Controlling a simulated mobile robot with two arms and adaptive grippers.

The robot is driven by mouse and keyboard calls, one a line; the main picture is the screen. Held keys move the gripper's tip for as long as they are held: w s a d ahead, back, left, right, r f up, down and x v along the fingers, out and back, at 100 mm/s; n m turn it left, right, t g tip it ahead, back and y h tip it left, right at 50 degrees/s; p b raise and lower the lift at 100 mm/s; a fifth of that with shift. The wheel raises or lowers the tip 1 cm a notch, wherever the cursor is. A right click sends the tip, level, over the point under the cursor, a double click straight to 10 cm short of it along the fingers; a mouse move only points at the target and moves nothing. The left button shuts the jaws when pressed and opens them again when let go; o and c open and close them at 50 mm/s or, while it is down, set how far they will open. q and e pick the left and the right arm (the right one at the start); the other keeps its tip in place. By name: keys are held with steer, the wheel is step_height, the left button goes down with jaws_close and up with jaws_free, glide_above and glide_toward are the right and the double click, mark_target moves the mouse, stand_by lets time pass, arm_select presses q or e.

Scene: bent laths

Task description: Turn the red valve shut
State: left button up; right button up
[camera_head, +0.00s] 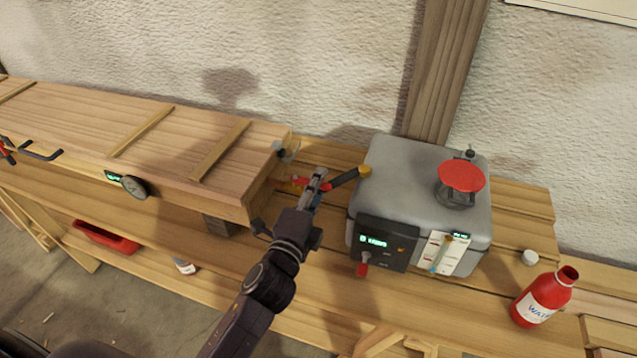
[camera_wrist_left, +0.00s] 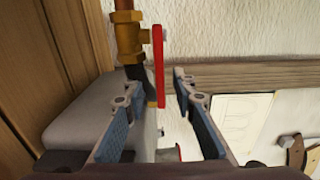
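The red valve lever (camera_wrist_left: 159,65) hangs from a brass valve body (camera_wrist_left: 127,38) on a pipe in the left wrist view. In the head view, a bit of red (camera_head: 297,182) shows beside my gripper, partly hidden by it, between the wooden box and the grey boiler. My left gripper (camera_head: 319,180) is there, its fingers apart. In the left wrist view its two blue-padded fingers (camera_wrist_left: 155,92) stand on either side of the lever's lower end, with gaps showing. I cannot tell whether either finger touches it. My right gripper is not in view.
The grey boiler (camera_head: 405,165) with a red cap (camera_head: 461,176) and a front panel stands right of the gripper. The long wooden box (camera_head: 150,140) lies to the left. A red water bottle (camera_head: 541,299) and a white cap (camera_head: 530,257) are at the right. A red tray (camera_head: 106,238) sits lower left.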

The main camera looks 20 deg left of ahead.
arm_select(q)
jaws_close()
stand_by(0.3)
steer(key=shift+s+r+m+h+p, duration=0.25)
steer(key=shift+m+h+p, duration=0.35)
steer(key=shift+h+p, duration=0.4)
steer(key=shift+s+a+f+m+g+h+p, duration=0.15)
steer(key=shift+s+m+g+h+p, duration=0.2)
steer(key=shift+h, duration=0.3)
steer(key=shift+s+d+f+m+g+h+p, duration=0.1)
steer(key=shift+m+h+p, duration=0.2)
steer(key=shift+m+h, duration=0.3)
